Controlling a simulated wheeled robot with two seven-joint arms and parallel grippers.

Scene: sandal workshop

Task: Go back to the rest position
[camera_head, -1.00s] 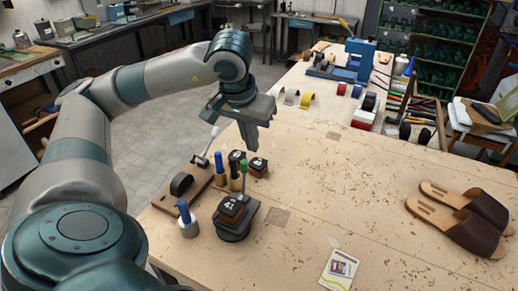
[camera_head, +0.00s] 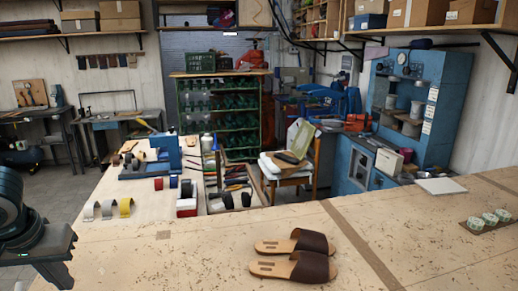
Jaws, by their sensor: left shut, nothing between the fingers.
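My left gripper (camera_head: 58,272) shows at the lower left edge of the head view, with part of my dark teal left arm beside it. It is shut and empty, above the near left part of the wooden workbench (camera_head: 200,262). My right arm and gripper are out of view.
Two brown sandals (camera_head: 295,245) lie on the workbench, well right of my left gripper. Tape rolls (camera_head: 125,207) and a blue tool (camera_head: 168,150) stand farther back. Three small round items (camera_head: 488,219) sit at the right. The bench around the sandals is clear.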

